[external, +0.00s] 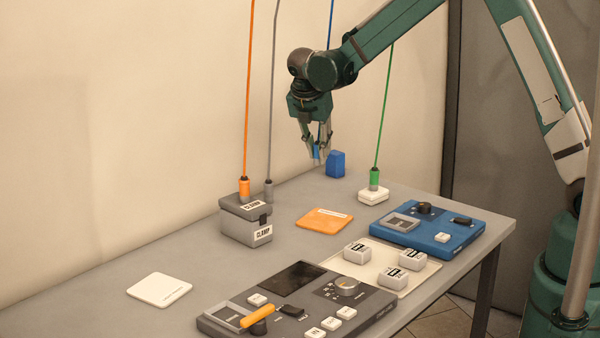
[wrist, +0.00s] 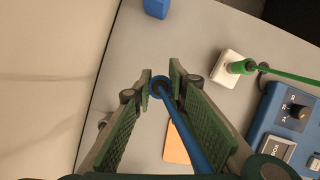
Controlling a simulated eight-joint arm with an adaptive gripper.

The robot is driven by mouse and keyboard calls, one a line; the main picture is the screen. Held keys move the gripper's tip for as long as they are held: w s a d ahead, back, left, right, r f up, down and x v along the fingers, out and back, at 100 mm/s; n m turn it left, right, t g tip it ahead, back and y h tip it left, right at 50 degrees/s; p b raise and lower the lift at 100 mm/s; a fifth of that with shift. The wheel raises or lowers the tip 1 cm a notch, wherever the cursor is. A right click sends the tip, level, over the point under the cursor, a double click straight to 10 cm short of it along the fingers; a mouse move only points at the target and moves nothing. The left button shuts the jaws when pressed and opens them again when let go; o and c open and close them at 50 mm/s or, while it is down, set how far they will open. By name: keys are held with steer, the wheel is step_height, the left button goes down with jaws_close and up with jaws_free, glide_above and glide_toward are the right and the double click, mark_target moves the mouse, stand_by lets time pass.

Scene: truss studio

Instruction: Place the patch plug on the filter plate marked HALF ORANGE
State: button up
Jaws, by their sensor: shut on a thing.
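My gripper (external: 317,150) is shut on a blue patch plug (external: 317,154) with a blue cable, held above the table's back edge. In the wrist view the blue plug (wrist: 160,88) sits between the fingertips (wrist: 161,82), its cable running toward the camera. An orange plate (external: 325,219) with a pale label strip lies flat on the table, in front of my gripper; it shows partly hidden in the wrist view (wrist: 174,150). A white plate (external: 160,290) lies at the front left. The print on both plates is too small to read.
A blue block (external: 335,164) stands near the plug. A grey box (external: 246,222) has orange and grey cabled plugs. A green plug (external: 375,178) stands on a white block (external: 373,195). A blue device (external: 441,243), a tray (external: 415,283) of blocks and a dark console (external: 375,313) occupy the right and front.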

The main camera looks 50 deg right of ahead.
steer(key=r, duration=0.1)
glide_above(327, 215)
steer(key=a, duration=0.1)
steer(key=shift+s+a+m+p, duration=0.25)
steer(key=shift+a+m+p, duration=0.1)
steer(key=shift+a, duration=0.1)
steer(key=shift+f, duration=0.1)
steer(key=shift+f, duration=3)
steer(key=shift+f+b, duration=0.3)
steer(key=shift+f, duration=1.6)
steer(key=shift+f, duration=0.15)
